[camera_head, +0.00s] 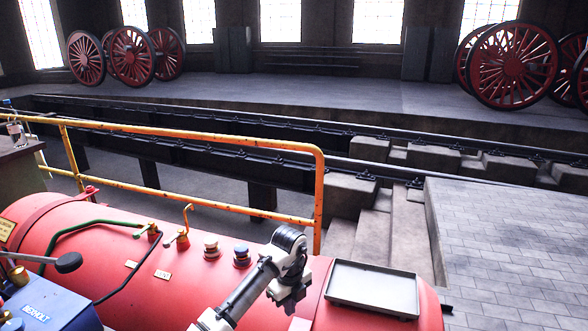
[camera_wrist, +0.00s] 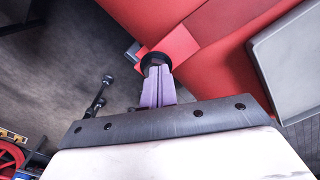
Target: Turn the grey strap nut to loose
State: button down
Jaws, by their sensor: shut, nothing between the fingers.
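My gripper (camera_wrist: 157,78) is shut and empty, its two pale fingers together in the wrist view. A dark round part (camera_wrist: 148,60) lies just beyond the fingertips, beside a red block (camera_wrist: 175,48) on the red boiler's side; the fingers overlap it in the picture. It may be the strap nut, but its grey colour and its turned position cannot be made out. I cannot tell whether the fingertips touch it. In the head view my arm's end (camera_head: 288,296) hangs over the red boiler (camera_head: 120,240), and no grey strap nut can be picked out there.
A grey tray (camera_head: 373,288) lies on the boiler, right of my arm. Two capped fittings (camera_head: 211,248) (camera_head: 242,257) and small brass valves (camera_head: 180,238) stand left of it. A yellow railing (camera_head: 318,200) runs behind. A dark rod with round ends (camera_wrist: 97,103) shows left of the fingers.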

notch_tip(320, 180, down, 6)
jog(key=b, duration=0.4)
jog(key=shift+f, duration=0.25)
jog(key=shift+s, duration=0.4)
dwell(0.5)
jog(key=shift+s+a+p, duration=0.2)
jog(key=shift+a+p, duration=0.05)
jog(key=shift+p, duration=0.3)
jog(key=shift+s+a+f+p, duration=0.2)
jog(key=shift+s+a+p, duration=0.1)
jog(key=shift+s+a, duration=0.15)
jog(key=shift+s+a+r, duration=0.1)
jog(key=shift+s+a, duration=0.1)
jog(key=shift+s, duration=0.05)
jog(key=shift+d, duration=0.1)
jog(key=shift+w+a+r, duration=0.15)
jog(key=shift+a+r, duration=0.05)
jog(key=shift+a, duration=0.1)
